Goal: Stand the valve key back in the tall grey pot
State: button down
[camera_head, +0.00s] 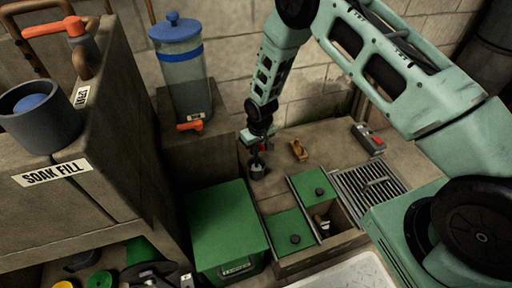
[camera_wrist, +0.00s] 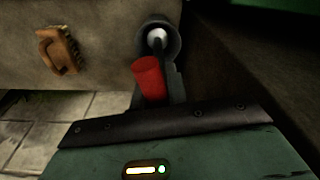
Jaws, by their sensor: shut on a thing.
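My gripper (camera_head: 262,138) hangs at the end of the arm near the back wall, low over the stone ledge. It is shut on the valve key, whose red grip (camera_wrist: 150,78) shows in the wrist view. The grey pot (camera_head: 258,173) stands on the ledge just below the gripper. In the wrist view the pot's dark round rim (camera_wrist: 174,36) shows beyond the red grip, with a pale spot inside. The key's lower end is hard to make out, and I cannot tell whether it is inside the pot or above it.
A brown brush (camera_head: 298,150) lies right of the pot, with a grey box with a red button (camera_head: 368,138) beyond. A green bin (camera_head: 222,225) and green hatch lids (camera_head: 314,186) are in front, beside a metal grate (camera_head: 365,188). A blue-lidded canister (camera_head: 185,85) stands left.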

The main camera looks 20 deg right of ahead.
jog(key=shift+f+b, duration=0.45)
jog(key=shift+f, duration=0.35)
jog(key=c, duration=1.3)
grip_release()
jog(key=shift+r+p, duration=3.15)
jog(key=shift+r, duration=0.85)
